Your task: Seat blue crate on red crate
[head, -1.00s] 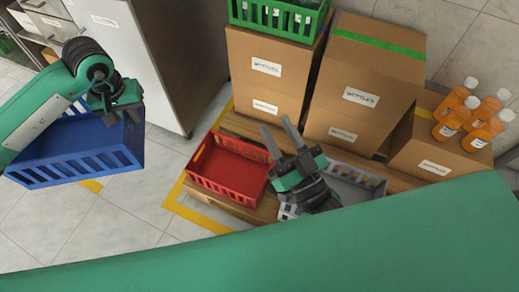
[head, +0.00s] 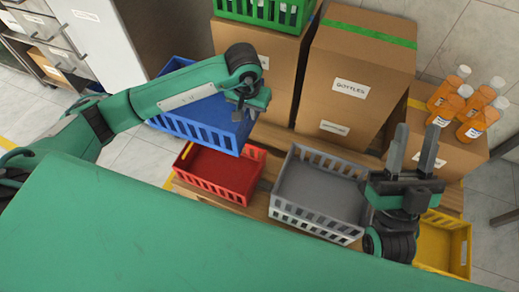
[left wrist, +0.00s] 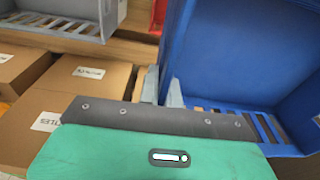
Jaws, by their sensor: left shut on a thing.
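The blue crate (head: 190,128) hangs from my left gripper (head: 241,108), which is shut on its right wall. In the left wrist view the fingers (left wrist: 162,90) grip the edge of the blue crate (left wrist: 250,60). In the head view the crate is up and slightly left of the red crate (head: 232,189) and hides part of its far side. The red crate is empty and sits at the pallet's left end; a sliver of it also shows in the left wrist view (left wrist: 158,16). My right gripper (head: 413,145) is open and empty, right of the grey crate.
A grey crate (head: 283,212) stands just right of the red crate. A yellow crate (head: 458,232) is farther right. Tall cardboard boxes (head: 357,75) stand behind, with a green crate (head: 262,18) on top at left. Orange bottles (head: 473,117) stand on a lower box.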

